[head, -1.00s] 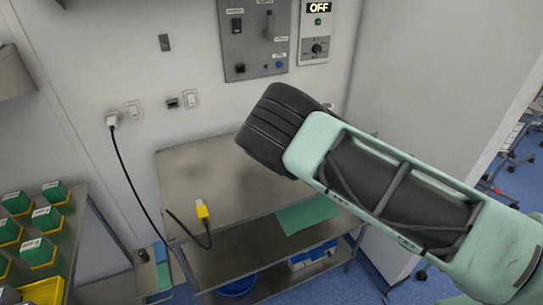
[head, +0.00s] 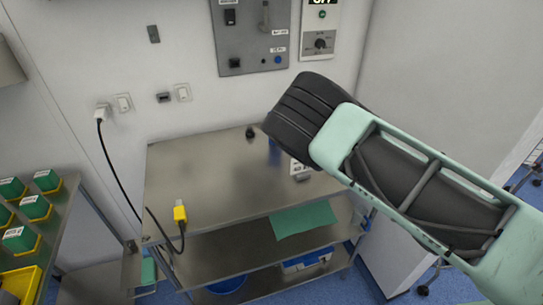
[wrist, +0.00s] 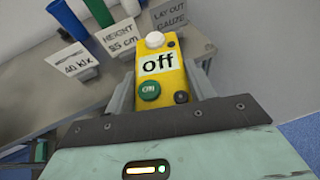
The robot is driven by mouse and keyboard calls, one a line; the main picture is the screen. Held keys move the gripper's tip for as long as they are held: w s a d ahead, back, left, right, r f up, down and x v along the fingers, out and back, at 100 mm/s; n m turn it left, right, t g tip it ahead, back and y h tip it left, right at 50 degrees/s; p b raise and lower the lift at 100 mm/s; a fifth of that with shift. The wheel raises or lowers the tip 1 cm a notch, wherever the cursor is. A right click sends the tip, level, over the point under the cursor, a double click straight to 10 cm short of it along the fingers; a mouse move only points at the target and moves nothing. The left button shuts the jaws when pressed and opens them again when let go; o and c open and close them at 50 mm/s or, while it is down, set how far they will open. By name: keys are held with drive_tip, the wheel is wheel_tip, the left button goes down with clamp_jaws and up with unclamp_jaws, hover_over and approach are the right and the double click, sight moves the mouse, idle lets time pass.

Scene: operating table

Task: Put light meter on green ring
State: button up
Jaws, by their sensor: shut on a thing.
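The light meter, a yellow box (wrist: 172,72) with a white dome, an "off" label and a green ON button, is between the fingers of my gripper (wrist: 160,88) in the wrist view. My gripper is shut on it. In the head view my arm hides the gripper and the meter. I cannot make out a green ring in either view.
A steel table (head: 205,165) bears a yellow plug-like piece (head: 180,213) on a black cable. Green cloth (head: 303,219) lies below.

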drive_tip(key=shift+s+a+r+p, duration=0.15)
drive_tip(key=shift+r+p, duration=0.4)
drive_tip(key=shift+r, duration=0.3)
drive_tip(key=shift+r+p, duration=0.85)
drive_tip(key=shift+p, duration=0.05)
drive_tip(key=shift+s+d+f, duration=0.15)
drive_tip(key=shift+d+f, duration=0.1)
drive_tip(key=shift+f, duration=0.35)
drive_tip(key=shift+a+r, duration=0.1)
drive_tip(key=shift+r, duration=0.1)
